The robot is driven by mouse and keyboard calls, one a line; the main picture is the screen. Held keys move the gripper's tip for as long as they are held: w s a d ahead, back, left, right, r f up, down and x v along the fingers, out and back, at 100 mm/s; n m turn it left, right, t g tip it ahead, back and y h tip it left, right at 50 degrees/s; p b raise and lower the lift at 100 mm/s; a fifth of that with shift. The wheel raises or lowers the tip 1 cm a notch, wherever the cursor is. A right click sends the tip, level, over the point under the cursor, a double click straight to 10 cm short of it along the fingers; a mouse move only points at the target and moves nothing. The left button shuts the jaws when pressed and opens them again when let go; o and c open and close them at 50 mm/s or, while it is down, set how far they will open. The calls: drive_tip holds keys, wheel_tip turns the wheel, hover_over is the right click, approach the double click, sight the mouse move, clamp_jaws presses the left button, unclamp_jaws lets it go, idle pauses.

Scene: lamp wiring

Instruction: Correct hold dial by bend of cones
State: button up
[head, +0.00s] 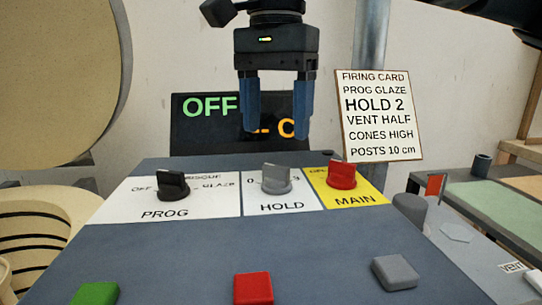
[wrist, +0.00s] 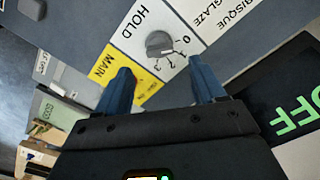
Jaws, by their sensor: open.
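The grey HOLD dial (head: 276,179) sits on a white label in the middle of the control panel, between the black PROG dial (head: 172,185) and the red MAIN dial (head: 341,175). In the wrist view the HOLD dial (wrist: 160,44) shows scale marks from 0 to 3; its exact setting is hard to read. My gripper (head: 277,135) is open and empty, fingers pointing down, above and behind the HOLD dial. In the wrist view my gripper (wrist: 165,80) has its fingers apart, with the dial beyond their tips. No cones are clearly visible.
A firing card (head: 377,115) reads HOLD 2 and CONES HIGH. A dark display (head: 200,135) behind the panel shows green OFF and partly hidden orange text. Green (head: 96,293), red (head: 253,288) and grey (head: 395,272) buttons lie at the panel's front. A side bench (head: 490,195) stands right.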

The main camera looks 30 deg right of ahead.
sight(275, 166)
wheel_tip(275, 166, down, 6)
drive_tip(key=shift+f+b, duration=0.15)
drive_tip(key=shift+b, duration=0.35)
drive_tip(key=shift+c, duration=0.5)
drive_tip(key=c, duration=1)
drive_tip(key=shift+o, duration=0.2)
